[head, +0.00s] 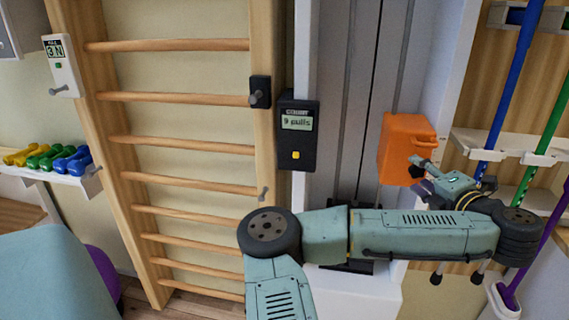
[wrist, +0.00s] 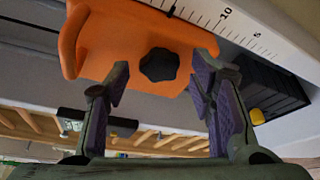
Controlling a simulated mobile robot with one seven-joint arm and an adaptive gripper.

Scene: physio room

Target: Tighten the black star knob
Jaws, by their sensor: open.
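The black star knob (wrist: 159,65) sits on the face of an orange housing (wrist: 110,40) in the wrist view. In the head view the knob (head: 416,172) shows in part at the lower right of the orange housing (head: 398,145), partly hidden by my gripper. My gripper (head: 418,175) is at the housing's right side in the head view. In the wrist view my gripper (wrist: 160,90) is open, with its purple-padded fingers on either side of the knob. Gaps show between the knob and both fingers, so it holds nothing.
A white ruler strip (wrist: 225,20) runs beside the housing. A black counter box reading "9 pulls" (head: 298,135) hangs left of the column. Wooden wall bars (head: 180,142) stand further left. Blue and green poles (head: 512,80) stand in a rack at the right, close to my gripper.

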